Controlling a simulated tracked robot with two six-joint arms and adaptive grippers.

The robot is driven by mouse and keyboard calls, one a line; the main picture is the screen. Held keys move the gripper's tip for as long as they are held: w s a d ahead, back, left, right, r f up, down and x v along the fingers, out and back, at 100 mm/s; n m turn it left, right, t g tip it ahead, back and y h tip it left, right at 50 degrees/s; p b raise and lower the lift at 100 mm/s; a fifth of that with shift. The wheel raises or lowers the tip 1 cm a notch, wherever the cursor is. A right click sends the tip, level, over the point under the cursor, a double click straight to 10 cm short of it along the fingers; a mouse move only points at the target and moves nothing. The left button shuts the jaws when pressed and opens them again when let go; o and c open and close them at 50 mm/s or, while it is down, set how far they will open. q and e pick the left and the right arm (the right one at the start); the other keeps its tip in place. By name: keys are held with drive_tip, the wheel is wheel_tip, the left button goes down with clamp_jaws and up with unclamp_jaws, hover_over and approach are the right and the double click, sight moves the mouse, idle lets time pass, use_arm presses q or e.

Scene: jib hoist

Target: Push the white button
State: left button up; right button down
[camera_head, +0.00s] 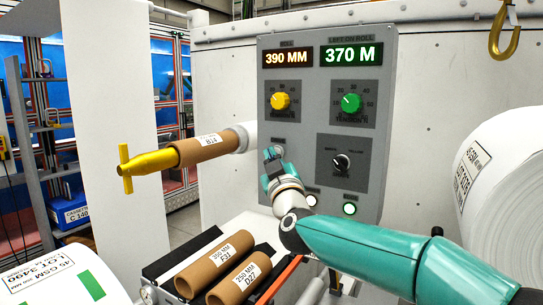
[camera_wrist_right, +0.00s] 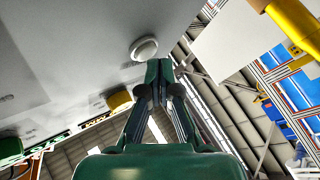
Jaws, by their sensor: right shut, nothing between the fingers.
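A round white button (camera_wrist_right: 144,48) stands out from the grey panel in the right wrist view. My right gripper (camera_wrist_right: 158,66) is shut and empty, its fingertips close beside the button; I cannot tell if they touch it. In the head view my right gripper (camera_head: 271,154) is in front of the left part of the control panel (camera_head: 305,120), below the yellow knob (camera_head: 280,101), and hides the panel behind it. Lower on the panel are a small pale round button (camera_head: 311,200), close beside my wrist, and a lit whitish button (camera_head: 349,209). My left gripper is not in view.
A green knob (camera_head: 351,103) and a black selector (camera_head: 341,162) sit on the panel. A cardboard core (camera_head: 203,149) on a yellow-ended shaft (camera_head: 150,162) juts out left of my gripper. Two cores (camera_head: 215,262) lie below. A large white roll (camera_head: 505,185) stands at right.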

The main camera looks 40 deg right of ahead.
drive_tip(key=shift+d, duration=0.1)
idle(0.6)
drive_tip(key=shift+w+d+r, duration=0.1)
drive_tip(key=shift+w+d, duration=0.2)
idle(0.3)
drive_tip(key=shift+s+a, duration=0.2)
drive_tip(key=shift+a, duration=0.15)
drive_tip(key=s+a+p, duration=0.1)
drive_tip(key=s+a, duration=0.1)
drive_tip(key=a, duration=0.3)
drive_tip(key=shift+s+a+p, duration=0.15)
drive_tip(key=shift+a+p, duration=0.15)
drive_tip(key=shift+p, duration=0.05)
idle(0.6)
